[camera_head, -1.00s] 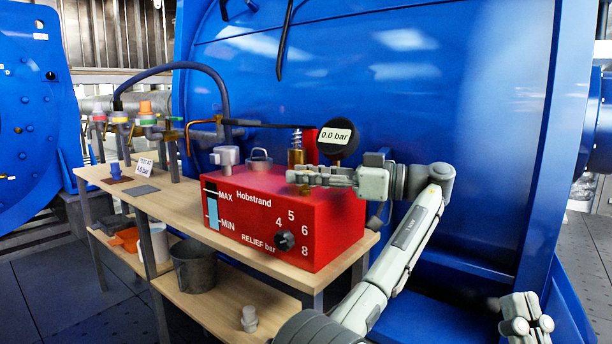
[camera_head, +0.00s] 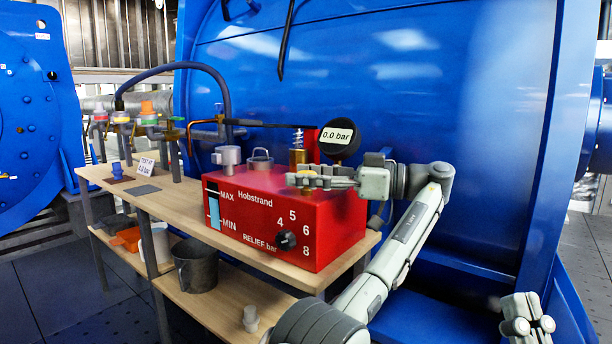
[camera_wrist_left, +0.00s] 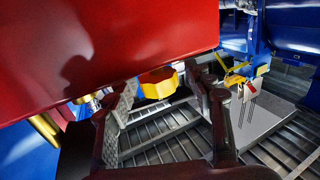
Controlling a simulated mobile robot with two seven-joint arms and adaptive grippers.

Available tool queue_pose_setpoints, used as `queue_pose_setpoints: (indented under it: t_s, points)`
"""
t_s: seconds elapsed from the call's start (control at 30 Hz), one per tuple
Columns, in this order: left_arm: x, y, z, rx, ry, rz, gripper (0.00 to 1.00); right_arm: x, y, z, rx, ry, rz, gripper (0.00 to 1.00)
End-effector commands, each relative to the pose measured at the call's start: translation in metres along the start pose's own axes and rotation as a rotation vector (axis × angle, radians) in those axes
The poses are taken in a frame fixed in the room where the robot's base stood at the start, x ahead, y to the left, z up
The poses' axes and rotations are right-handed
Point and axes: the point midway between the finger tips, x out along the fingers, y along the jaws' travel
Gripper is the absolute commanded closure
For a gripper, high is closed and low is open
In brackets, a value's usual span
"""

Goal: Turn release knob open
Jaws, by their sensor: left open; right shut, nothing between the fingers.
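The red Hobstrand pump box (camera_head: 270,228) stands on a wooden bench and also fills the top left of the left wrist view (camera_wrist_left: 110,50). My right gripper (camera_head: 527,322) is shut and empty at the lower right.
A gauge (camera_head: 338,138) reading 0.0 bar and a brass spring fitting (camera_head: 298,150) stand behind the left gripper. A black relief dial (camera_head: 286,240) is on the box front. A dark bucket (camera_head: 196,264) stands on the lower shelf (camera_head: 225,300). A large blue housing (camera_head: 450,110) lies behind.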

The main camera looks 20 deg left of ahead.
Motion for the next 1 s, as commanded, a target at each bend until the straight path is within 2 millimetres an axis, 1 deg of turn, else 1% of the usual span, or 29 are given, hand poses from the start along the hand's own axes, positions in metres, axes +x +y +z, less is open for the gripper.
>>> queue_pose_setpoints:
  t_s: [0.13,0.23,0.5,0.6,0.7,0.8,1.0]
  points:
    - [0.0,0.0,-0.004,-0.002,0.0,0.001,0.47,0.001,-0.001,0.0,0.002,0.0,0.0,1.0]
    - [0.0,0.0,-0.015,-0.004,0.001,0.001,0.47,0.001,0.0,0.0,0.002,0.0,0.0,1.0]
    - [0.0,0.0,-0.066,-0.004,0.001,0.0,0.47,0.0,0.0,0.0,0.001,0.0,0.0,1.0]
    - [0.0,0.0,-0.082,-0.002,0.001,-0.001,0.47,0.0,0.0,0.0,0.001,0.0,0.0,1.0]
    - [0.0,0.0,-0.093,-0.001,0.0,-0.001,0.47,0.0,0.0,0.0,0.0,0.0,0.0,1.0]
    - [0.001,0.0,-0.099,0.0,0.001,-0.001,0.47,0.0,0.0,0.0,0.0,0.0,0.0,1.0]
    - [0.0,0.0,-0.1,0.001,0.0,-0.001,0.47,0.0,0.0,0.0,0.0,0.0,0.0,1.0]
